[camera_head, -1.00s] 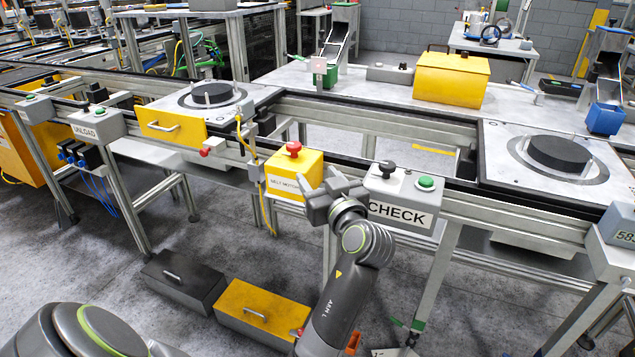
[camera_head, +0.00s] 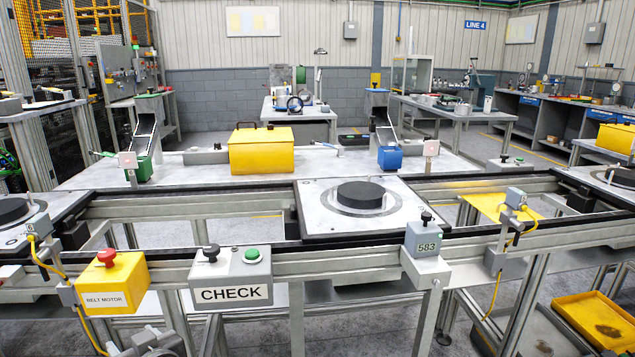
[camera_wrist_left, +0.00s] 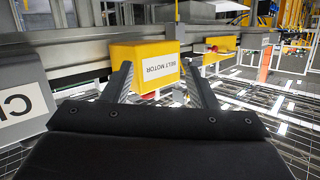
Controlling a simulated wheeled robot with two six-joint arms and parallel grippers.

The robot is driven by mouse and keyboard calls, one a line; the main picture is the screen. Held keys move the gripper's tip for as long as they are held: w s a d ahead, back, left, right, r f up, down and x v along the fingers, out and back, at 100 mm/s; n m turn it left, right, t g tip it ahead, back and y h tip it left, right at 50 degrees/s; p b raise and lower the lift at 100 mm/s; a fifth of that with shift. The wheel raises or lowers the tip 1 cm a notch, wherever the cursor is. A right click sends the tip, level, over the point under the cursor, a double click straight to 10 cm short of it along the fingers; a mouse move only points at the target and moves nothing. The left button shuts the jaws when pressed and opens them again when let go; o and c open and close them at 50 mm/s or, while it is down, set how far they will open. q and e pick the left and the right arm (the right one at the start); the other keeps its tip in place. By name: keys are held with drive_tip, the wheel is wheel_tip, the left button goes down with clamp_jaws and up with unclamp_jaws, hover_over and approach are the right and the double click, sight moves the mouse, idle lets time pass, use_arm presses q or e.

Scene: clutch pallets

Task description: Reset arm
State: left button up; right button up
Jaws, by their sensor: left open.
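My left gripper (camera_head: 147,345) shows at the bottom left of the head view, below and in front of the yellow BELT MOTOR box (camera_head: 112,285) with its red button. In the left wrist view the gripper (camera_wrist_left: 158,66) has its two fingers spread, with nothing between them. The BELT MOTOR box (camera_wrist_left: 145,57) is seen past the fingertips, apart from them as far as I can tell. The grey CHECK box (camera_head: 230,279), with a black knob and a green button, is to the right of the gripper. My right gripper is not in view.
The conveyor frame (camera_head: 350,262) runs across the front. A pallet plate (camera_head: 318,212) carries a black disc (camera_head: 360,194). A grey box marked 583 (camera_head: 424,240) stands on the front rail. A yellow bin (camera_head: 262,155) sits on the table behind. A yellow tray (camera_head: 572,308) is at lower right.

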use_arm(q)
drive_tip(key=s+f+m+g+h, duration=0.3)
drive_tip(key=s+f+m+h, duration=0.25)
drive_tip(key=s+f, duration=0.85)
drive_tip(key=s+d+f+m+g+h, duration=0.1)
drive_tip(key=s+d+f+h, duration=0.1)
drive_tip(key=s, duration=0.5)
drive_tip(key=s+d+f+m+g+h, duration=0.2)
drive_tip(key=s+f+h, duration=0.1)
drive_tip(key=s, duration=0.4)
wheel_tip(320, 180, down, 20)
drive_tip(key=a+g+p, duration=0.1)
drive_tip(key=p, duration=0.4)
drive_tip(key=s+f+p, duration=0.2)
drive_tip(key=s+f, duration=0.3)
drive_tip(key=s, duration=0.2)
drive_tip(key=s+d+f+g+p, duration=0.1)
drive_tip(key=s+f+p, duration=0.1)
drive_tip(key=s+f, duration=0.3)
drive_tip(key=s, duration=0.3)
drive_tip(key=shift+d+f+p, duration=0.15)
drive_tip(key=shift+f+p, duration=0.15)
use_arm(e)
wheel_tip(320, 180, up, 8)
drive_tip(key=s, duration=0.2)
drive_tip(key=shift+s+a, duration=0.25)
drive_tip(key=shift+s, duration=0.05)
